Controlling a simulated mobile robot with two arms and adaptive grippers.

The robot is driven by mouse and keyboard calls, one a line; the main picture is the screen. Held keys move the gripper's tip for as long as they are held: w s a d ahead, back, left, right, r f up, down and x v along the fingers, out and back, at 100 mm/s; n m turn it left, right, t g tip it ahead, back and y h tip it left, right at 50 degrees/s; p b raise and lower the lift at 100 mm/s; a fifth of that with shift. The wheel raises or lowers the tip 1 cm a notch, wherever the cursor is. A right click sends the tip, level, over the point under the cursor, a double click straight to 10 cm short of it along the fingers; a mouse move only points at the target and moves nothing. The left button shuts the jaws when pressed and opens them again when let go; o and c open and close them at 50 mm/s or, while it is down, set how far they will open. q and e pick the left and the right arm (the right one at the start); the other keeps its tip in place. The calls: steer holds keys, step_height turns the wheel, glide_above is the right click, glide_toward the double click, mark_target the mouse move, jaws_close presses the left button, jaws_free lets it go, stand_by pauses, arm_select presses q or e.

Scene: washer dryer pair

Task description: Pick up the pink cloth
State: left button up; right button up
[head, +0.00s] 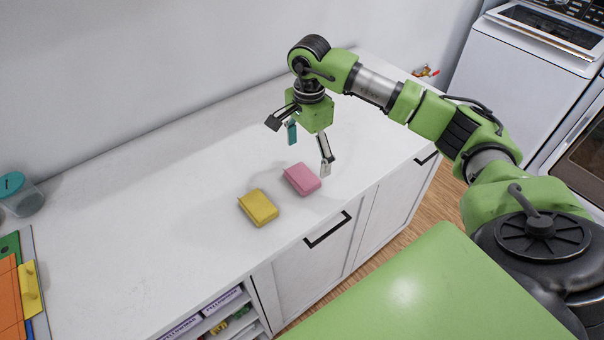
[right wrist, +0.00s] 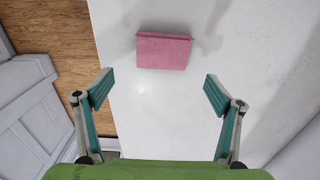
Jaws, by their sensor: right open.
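The pink cloth (head: 302,179) is a small folded block lying flat on the white counter, near its front edge. In the right wrist view the pink cloth (right wrist: 163,51) lies above the middle of the picture, beyond the fingertips and between their lines. My right gripper (head: 308,152) is open and empty, pointing down above the counter close to the cloth. Both of its fingers show spread apart in the right wrist view (right wrist: 158,93). It does not appear to touch the cloth. My left gripper is not in view.
A yellow folded cloth (head: 258,207) lies just left of the pink one. The white counter (head: 130,220) is clear around them. Coloured boards (head: 20,290) and a teal-lidded container (head: 18,194) are at the far left. A white washer (head: 520,70) stands at the upper right.

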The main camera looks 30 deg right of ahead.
mark_target(305, 173)
steer(key=shift+f, duration=0.4)
steer(key=shift+w+a+f+p, duration=0.1)
steer(key=shift+a+f+p, duration=0.1)
steer(key=shift+f+p, duration=0.85)
step_height(305, 173, down, 2)
steer(key=shift+w+f+p, duration=0.1)
steer(key=shift+f+p, duration=0.15)
steer(key=shift+p, duration=0.2)
steer(key=shift+f, duration=0.4)
steer(key=shift+c, duration=0.2)
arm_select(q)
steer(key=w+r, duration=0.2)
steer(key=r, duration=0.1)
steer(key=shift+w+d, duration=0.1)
arm_select(e)
steer(key=c, duration=1)
